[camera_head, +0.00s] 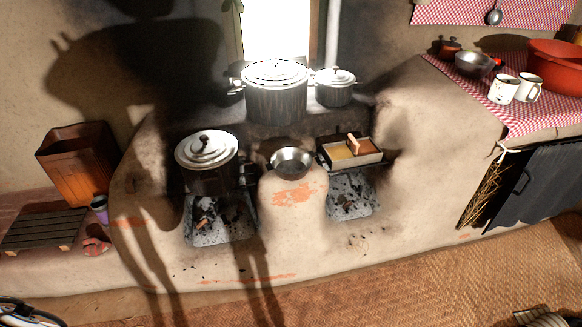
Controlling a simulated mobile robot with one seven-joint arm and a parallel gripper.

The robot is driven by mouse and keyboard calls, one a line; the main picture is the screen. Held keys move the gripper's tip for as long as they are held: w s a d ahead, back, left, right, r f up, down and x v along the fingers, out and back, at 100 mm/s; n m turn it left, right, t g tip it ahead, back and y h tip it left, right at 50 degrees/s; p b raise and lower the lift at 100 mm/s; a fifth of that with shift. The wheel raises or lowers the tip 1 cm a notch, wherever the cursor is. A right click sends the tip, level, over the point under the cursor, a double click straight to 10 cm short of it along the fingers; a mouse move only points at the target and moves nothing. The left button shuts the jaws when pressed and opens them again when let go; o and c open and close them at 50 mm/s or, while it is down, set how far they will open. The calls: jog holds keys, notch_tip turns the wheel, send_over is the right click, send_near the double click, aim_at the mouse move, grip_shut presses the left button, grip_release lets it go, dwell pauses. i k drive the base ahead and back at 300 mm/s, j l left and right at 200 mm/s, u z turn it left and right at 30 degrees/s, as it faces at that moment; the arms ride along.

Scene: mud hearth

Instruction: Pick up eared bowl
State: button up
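A small shiny metal bowl (291,165) sits upright on the clay ledge between the two fire openings, in the middle of the view. It looks empty; any ears on its rim are too small to make out. A second metal bowl (474,66) stands on the checked cloth at the upper right, beside a small reddish-brown pot (449,48). I cannot tell for sure which of these is the eared bowl. My gripper is not in view.
A large lidded pot (276,100) and a smaller one (335,90) stand behind. Enamel mugs (504,90) and a red basin (556,72) crowd the checked counter.

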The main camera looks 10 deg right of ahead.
aim_at(291, 165)
jog(key=i+z, duration=0.1)
jog(key=i, duration=0.4)
jog(key=i+j+z, duration=0.15)
jog(key=i, duration=0.3)
jog(key=z, duration=1.4)
